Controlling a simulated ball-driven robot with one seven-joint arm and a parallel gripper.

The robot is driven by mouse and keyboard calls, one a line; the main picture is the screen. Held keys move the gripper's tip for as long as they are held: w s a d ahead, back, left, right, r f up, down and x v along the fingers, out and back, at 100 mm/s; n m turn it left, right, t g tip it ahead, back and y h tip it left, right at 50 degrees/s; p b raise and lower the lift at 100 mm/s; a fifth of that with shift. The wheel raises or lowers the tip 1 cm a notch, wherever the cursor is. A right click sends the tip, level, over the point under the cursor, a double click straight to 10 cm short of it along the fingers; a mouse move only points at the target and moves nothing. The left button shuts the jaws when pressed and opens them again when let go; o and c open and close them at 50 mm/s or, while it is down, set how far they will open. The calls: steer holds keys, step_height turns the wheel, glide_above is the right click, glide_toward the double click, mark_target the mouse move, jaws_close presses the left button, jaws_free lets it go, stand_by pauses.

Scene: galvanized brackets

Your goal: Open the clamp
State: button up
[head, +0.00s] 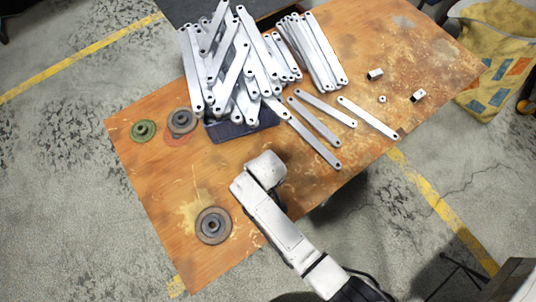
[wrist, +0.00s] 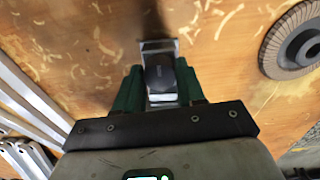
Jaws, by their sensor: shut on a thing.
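What looks like the clamp (wrist: 161,72), a dark grey bar with a bright metal frame at its far end, is in the middle of the wrist view. My gripper (wrist: 158,88) has its two green fingers on either side of it and is shut on it. The clamp's underside and the exact finger contact are hidden, and I cannot tell how far the clamp is open. In the head view my white arm covers both the gripper and the clamp.
A dark crate (head: 238,129) heaped with galvanized brackets (head: 240,70) stands behind my arm. Loose brackets (head: 315,119) lie to its right. A grinding disc (head: 213,226) lies at the front left, and it also shows in the wrist view (wrist: 288,60).

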steer(key=shift+c, duration=0.5)
steer(key=n+p, duration=0.1)
steer(key=n, duration=0.1)
steer(key=shift+r+n, duration=0.15)
steer(key=shift+n, duration=0.15)
steer(key=n+p, duration=0.1)
steer(key=n, duration=0.5)
steer(key=n+p, duration=0.1)
steer(key=n, duration=0.4)
steer(key=shift+p, duration=0.3)
steer(key=n, duration=0.4)
steer(key=shift+p, duration=0.35)
